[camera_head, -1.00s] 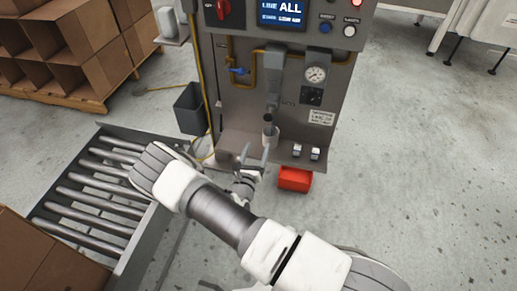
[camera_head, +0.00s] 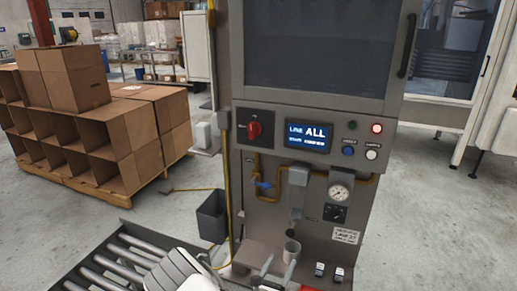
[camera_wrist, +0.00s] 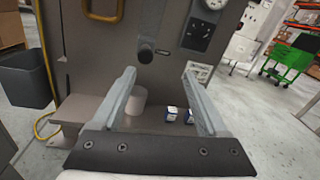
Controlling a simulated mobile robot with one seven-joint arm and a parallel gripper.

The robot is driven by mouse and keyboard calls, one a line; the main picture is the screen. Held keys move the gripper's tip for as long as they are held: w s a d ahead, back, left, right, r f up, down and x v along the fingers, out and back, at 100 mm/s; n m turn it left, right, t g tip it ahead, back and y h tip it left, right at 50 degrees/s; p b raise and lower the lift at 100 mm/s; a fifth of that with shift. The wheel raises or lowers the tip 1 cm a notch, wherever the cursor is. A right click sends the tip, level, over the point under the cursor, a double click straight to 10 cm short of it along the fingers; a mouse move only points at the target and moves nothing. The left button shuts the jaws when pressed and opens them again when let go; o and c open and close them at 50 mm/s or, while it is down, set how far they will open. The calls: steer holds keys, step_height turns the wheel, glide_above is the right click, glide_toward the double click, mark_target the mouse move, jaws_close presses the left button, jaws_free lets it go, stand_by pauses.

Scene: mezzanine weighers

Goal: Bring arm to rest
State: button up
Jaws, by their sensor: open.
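My gripper (camera_wrist: 158,98) is open in the wrist view, its two grey fingers apart with nothing held between them. It faces the front of the grey weigher machine (camera_head: 255,222). A light cup (camera_wrist: 137,100) stands on the machine's shelf behind the left finger, under a dark nozzle (camera_wrist: 146,50). The cup also shows in the head view (camera_head: 291,250). Two small blue and white boxes (camera_wrist: 180,114) sit on the shelf near the right finger.
A roller conveyor (camera_head: 75,285) lies at the lower left. A dark bin (camera_head: 212,216) stands beside the machine. Cardboard boxes (camera_head: 100,140) are stacked on a pallet at left. Open floor (camera_head: 440,220) lies to the right.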

steer(key=s+d+r+m+g+h+p, duration=0.1)
steer(key=s+d+r+m+g, duration=0.35)
steer(key=r+m, duration=0.3)
steer(key=s+d+r+m+g+h+p, duration=0.25)
steer(key=d+r+m+g, duration=0.3)
steer(key=r, duration=0.35)
steer(key=s+d+r+m+g, duration=0.4)
steer(key=s+r+m, duration=0.1)
steer(key=r+m, duration=0.25)
steer(key=s+a+r+m+t+y+p, duration=0.1)
steer(key=s+a+r+m+y, duration=0.3)
steer(key=s+r, duration=0.5)
steer(key=s+a+r+m+t+y+p, duration=0.2)
steer(key=s+a+r+m+y+p, duration=0.2)
steer(key=s+r+m+y, duration=0.3)
step_height(320, 180, up, 5)
steer(key=shift+s+f+m+t+y, duration=0.15)
steer(key=shift+s+m+t+y, duration=0.25)
steer(key=shift+s, duration=0.6)
